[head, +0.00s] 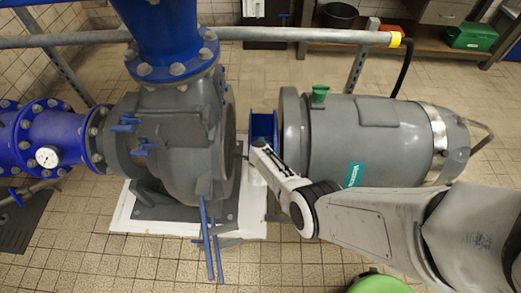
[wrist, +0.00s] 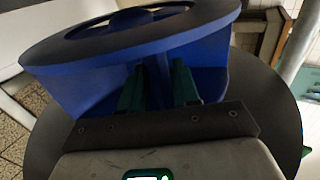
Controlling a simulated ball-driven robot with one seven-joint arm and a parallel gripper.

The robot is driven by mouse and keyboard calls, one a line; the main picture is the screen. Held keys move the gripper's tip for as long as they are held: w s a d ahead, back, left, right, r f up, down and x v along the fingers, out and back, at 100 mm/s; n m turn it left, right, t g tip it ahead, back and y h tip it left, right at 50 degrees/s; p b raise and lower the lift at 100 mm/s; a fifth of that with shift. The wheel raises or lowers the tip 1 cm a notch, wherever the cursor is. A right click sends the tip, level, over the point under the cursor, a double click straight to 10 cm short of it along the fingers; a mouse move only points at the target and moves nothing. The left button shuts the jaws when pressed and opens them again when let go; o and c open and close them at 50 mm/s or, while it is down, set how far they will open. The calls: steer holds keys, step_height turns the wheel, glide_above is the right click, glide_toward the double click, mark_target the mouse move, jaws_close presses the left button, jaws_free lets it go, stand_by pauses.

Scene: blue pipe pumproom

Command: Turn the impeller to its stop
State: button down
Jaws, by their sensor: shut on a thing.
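The blue impeller (head: 263,126) sits in the gap between the grey pump casing (head: 185,140) and the grey motor (head: 350,125). In the wrist view the impeller (wrist: 60,88) fills the upper middle, with its dark-edged round rim and blue vanes below it. My gripper (wrist: 157,78) has two dark green fingers reaching in under the rim, one on each side of a blue vane, and is shut on it. In the head view my arm comes from the lower right and its end reaches the gap. The fingertips are hidden there.
A horizontal grey rail (head: 280,35) runs behind the pump and motor. Blue rods (head: 210,240) lean at the casing's front. A green round object (head: 380,284) stands at the bottom. A workbench with a green box (head: 470,36) is at the back right. Tiled floor lies open in front.

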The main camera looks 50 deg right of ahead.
steer(key=shift+w+d+r, duration=0.8)
steer(key=shift+d+r, duration=0.15)
steer(key=shift+r, duration=0.05)
steer(key=shift+d, duration=0.1)
steer(key=c, duration=1.1)
jaws_free()
steer(key=shift+c, duration=0.2)
steer(key=shift+d, duration=0.1)
steer(key=shift+c, duration=0.3)
steer(key=shift+p, duration=0.3)
steer(key=shift+s+a+r, duration=0.1)
steer(key=shift+a+r, duration=0.1)
steer(key=f+p+v, duration=0.1)
steer(key=p+v, duration=0.8)
steer(key=v, duration=0.1)
steer(key=shift+s+a, duration=0.35)
steer(key=shift+a, duration=0.05)
